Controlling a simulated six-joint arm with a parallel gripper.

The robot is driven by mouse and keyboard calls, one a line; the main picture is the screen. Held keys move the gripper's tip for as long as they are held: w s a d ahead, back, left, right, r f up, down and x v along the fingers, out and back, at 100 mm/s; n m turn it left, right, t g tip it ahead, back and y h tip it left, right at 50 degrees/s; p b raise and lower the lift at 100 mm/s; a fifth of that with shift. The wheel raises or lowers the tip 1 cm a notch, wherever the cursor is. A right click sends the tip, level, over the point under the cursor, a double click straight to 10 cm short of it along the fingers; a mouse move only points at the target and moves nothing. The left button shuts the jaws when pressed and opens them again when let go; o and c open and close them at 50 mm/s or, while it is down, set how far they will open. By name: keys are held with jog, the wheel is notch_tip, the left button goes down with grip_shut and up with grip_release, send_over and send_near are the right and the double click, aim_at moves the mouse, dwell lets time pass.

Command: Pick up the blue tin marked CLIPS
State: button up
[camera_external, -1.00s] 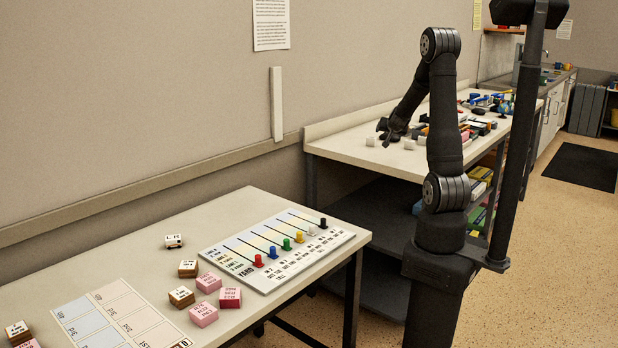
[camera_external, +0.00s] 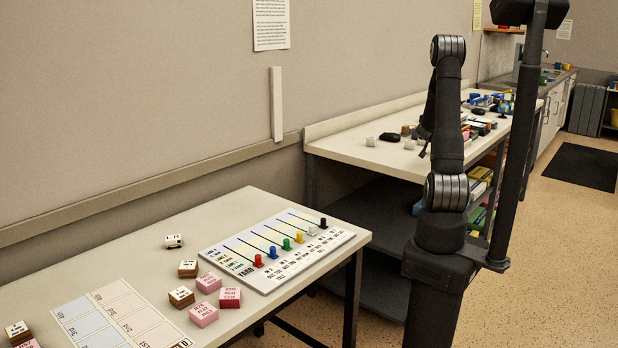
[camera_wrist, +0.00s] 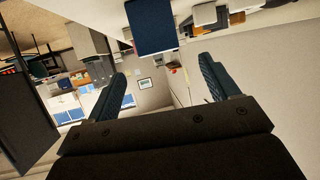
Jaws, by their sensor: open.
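My gripper (camera_external: 423,145) hangs at the front part of the far bench in the external view, partly hidden behind my own arm. In the wrist view its two fingers (camera_wrist: 165,86) are spread apart with nothing between them. A blue box-like thing (camera_wrist: 152,28) shows at the top middle of the wrist view, beyond the fingertips and apart from them. It may be the blue tin, but no CLIPS marking can be read. I cannot pick out the tin in the external view.
Small white blocks (camera_external: 371,141) and a dark rounded object (camera_external: 390,137) lie on the far bench (camera_external: 345,147). Clutter (camera_external: 480,112) crowds its right side. The near table holds pink blocks (camera_external: 204,314) and a board with coloured pegs (camera_external: 270,262).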

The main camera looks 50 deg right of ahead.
jog(key=shift+x, duration=4)
jog(key=c, duration=1.1)
jog(key=shift+r, duration=0.1)
jog(key=shift+c, duration=0.2)
